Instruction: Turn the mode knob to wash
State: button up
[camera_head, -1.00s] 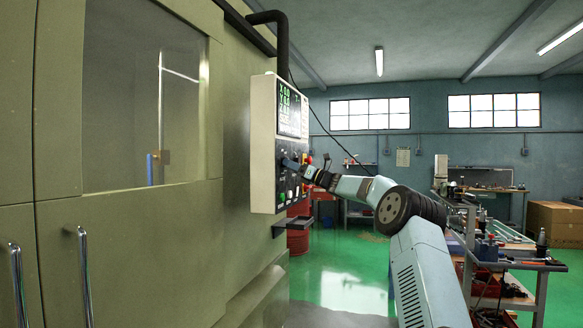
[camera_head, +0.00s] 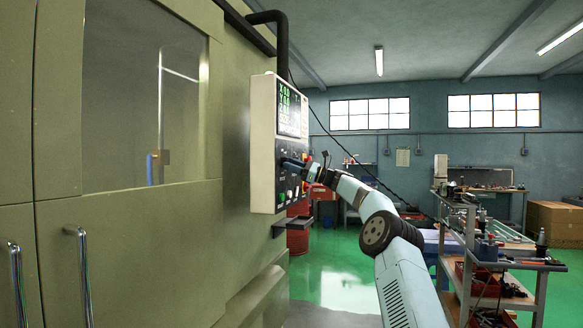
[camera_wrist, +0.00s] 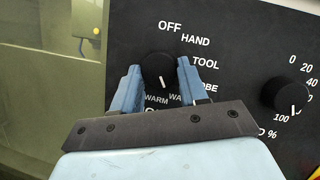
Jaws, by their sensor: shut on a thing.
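The mode knob (camera_wrist: 159,66) is black and round, on the dark face of the control panel (camera_wrist: 235,35). Around it are labels OFF, HAND, TOOL, one ending in OBE, one starting with WA, and WARM. Its white mark points down, close to the gap between WARM and the partly covered WA label; I cannot tell exactly which it meets. My gripper (camera_wrist: 159,78) has a blue finger on each side of the knob and is shut on it. In the head view my gripper (camera_head: 292,163) is at the panel's lower half, and the knob is hidden there.
A second black knob (camera_wrist: 288,95) with a percent scale sits to the right. The panel's cream housing (camera_head: 262,145) stands out from the green machine (camera_head: 130,250). A cart (camera_head: 485,262) with tooling stands at the right.

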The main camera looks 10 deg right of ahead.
jog(key=shift+d+f+n+g, duration=0.1)
jog(key=shift+n+g, duration=0.3)
jog(key=shift+n, duration=0.2)
jog(key=o, duration=1.1)
jog(key=shift+c, duration=0.2)
jog(key=v, duration=1.3)
jog(key=shift+d+f, duration=0.2)
jog(key=shift+d, duration=0.15)
jog(key=shift+s, duration=0.1)
